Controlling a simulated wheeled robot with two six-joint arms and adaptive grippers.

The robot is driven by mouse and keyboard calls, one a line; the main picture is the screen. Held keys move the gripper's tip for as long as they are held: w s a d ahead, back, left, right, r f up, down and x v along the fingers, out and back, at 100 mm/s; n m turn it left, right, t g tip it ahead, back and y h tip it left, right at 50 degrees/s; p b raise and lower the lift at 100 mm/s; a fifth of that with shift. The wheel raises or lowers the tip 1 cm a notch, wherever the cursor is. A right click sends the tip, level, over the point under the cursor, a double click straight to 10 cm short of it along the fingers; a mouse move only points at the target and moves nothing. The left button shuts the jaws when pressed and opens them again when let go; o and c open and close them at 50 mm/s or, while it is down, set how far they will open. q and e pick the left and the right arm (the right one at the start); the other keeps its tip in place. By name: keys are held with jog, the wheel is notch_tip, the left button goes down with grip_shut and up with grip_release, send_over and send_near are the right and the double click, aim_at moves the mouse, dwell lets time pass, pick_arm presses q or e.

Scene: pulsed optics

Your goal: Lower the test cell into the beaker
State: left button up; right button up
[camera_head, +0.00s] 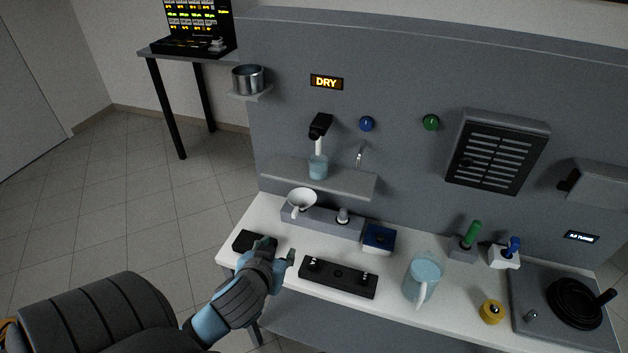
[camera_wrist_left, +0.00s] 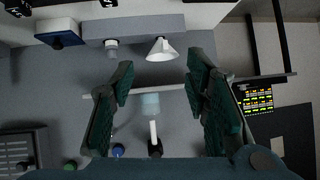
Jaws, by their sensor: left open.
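A small clear beaker (camera_head: 318,168) with pale blue contents stands on the grey wall shelf; it also shows in the left wrist view (camera_wrist_left: 149,103). A white rod (camera_head: 319,144) hangs from a black wall holder (camera_head: 320,125) just above the beaker; whether it is the test cell, I cannot tell. The rod also shows in the left wrist view (camera_wrist_left: 153,130). A black rack (camera_head: 338,278) with small fittings lies on the white counter. My left gripper (camera_head: 279,250) is open and empty above the counter, left of the rack and below the shelf. My right gripper is not in view.
A white funnel (camera_head: 301,201) and a grey block lie behind my left gripper. A blue box (camera_head: 379,238), a jug of blue liquid (camera_head: 424,275) and a yellow knob (camera_head: 492,311) stand to the right. A lit wall display (camera_head: 326,82) reads DRY.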

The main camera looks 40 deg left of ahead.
pick_arm(q)
jog(key=w+a+r+n+t+y, duration=0.1)
jog(key=w+a+r+n+t, duration=0.2)
jog(key=r, duration=0.4)
jog(key=t, duration=0.5)
send_near(313, 137)
jog(key=p+x, duration=0.1)
jog(key=x, duration=0.9)
jog(key=shift+w, duration=0.3)
jog(key=shift+r, duration=0.1)
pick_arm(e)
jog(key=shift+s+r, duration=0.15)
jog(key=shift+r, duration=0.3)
pick_arm(q)
grip_shut()
notch_tip(313, 137, down, 6)
jog(key=b, duration=0.6)
jog(key=shift+f, duration=0.2)
jog(key=shift+s+a+r, duration=0.1)
grip_release()
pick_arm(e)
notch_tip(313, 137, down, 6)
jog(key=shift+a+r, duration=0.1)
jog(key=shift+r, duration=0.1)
